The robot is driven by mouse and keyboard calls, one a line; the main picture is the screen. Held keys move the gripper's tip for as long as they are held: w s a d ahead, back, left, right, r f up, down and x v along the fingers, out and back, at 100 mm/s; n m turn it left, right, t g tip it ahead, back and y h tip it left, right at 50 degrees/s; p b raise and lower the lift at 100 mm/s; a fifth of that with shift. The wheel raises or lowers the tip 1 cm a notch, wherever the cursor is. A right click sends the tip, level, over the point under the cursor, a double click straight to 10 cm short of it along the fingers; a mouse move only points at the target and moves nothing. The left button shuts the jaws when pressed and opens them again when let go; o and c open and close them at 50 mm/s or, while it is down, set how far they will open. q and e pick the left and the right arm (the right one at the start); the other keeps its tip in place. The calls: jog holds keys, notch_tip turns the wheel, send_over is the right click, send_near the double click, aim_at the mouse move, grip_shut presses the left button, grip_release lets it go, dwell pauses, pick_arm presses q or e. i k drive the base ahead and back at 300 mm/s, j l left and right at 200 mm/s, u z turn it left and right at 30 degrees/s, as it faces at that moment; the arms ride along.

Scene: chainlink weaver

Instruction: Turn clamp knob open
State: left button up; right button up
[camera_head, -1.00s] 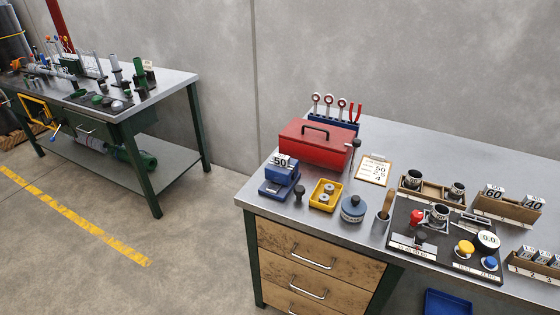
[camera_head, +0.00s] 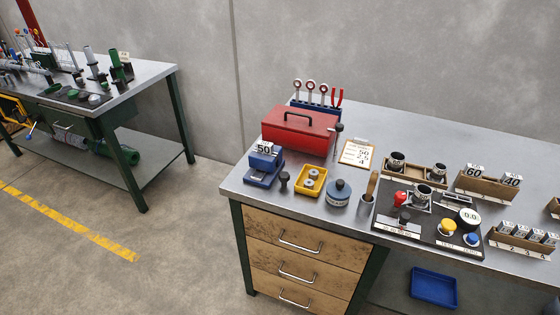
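A dark panel (camera_head: 388,222) lies on the workbench at the right. A red knob (camera_head: 400,199) stands at its left, beside a dark cylinder (camera_head: 420,195) in a grey fixture. A small dark knob (camera_head: 404,217) sits just in front of the red one. I cannot tell for certain which is the clamp knob or how far it is turned. The panel also has a yellow button (camera_head: 448,228), a blue button (camera_head: 473,239) and a round gauge (camera_head: 467,218) reading about 0.0. Neither of my grippers is in view.
The workbench (camera_head: 430,120) holds a red toolbox (camera_head: 297,132), a blue block stand (camera_head: 264,165), a yellow tray (camera_head: 311,181), a clipboard (camera_head: 358,153) and wooden racks (camera_head: 487,188). A blue bin (camera_head: 434,287) is below. Another bench (camera_head: 150,85) stands left. Floor between them is clear.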

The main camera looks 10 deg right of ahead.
aim_at(400, 197)
jog(key=z, duration=1.25)
